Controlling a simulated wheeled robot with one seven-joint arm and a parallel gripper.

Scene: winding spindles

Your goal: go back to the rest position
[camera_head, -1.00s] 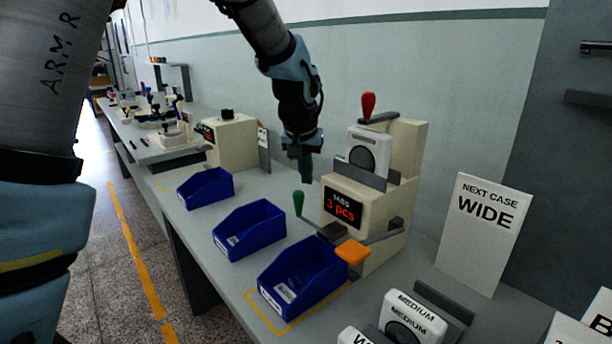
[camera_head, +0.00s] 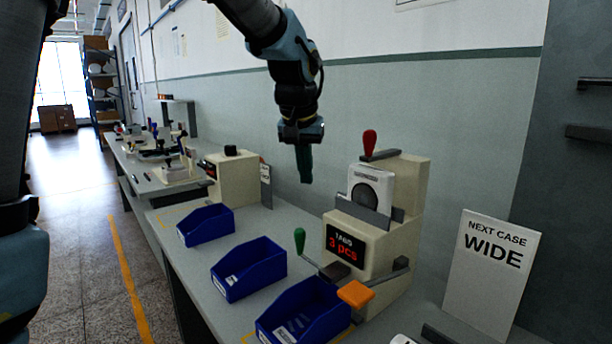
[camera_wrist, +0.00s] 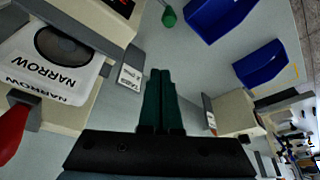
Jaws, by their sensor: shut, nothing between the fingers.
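My gripper (camera_head: 305,180) hangs in the air above the back of the bench, pointing down, left of the cream winding machine. Its dark green fingers (camera_wrist: 161,90) are together with nothing between them in the wrist view. The cream machine (camera_head: 400,245) has a red-knobbed lever (camera_head: 369,143), a display reading "3 pcs" (camera_head: 345,247) and a white case (camera_head: 370,188) seated in its top. In the wrist view that case (camera_wrist: 75,65) reads "NARROW". A green-knobbed lever (camera_head: 299,240) and an orange pad (camera_head: 355,294) are at its front.
Blue bins (camera_head: 248,270) line the bench front. A white "NEXT CASE WIDE" sign (camera_head: 490,270) stands at right. A second cream machine (camera_head: 238,178) stands further left. The wall (camera_head: 440,100) is behind my gripper. The air around the gripper looks clear.

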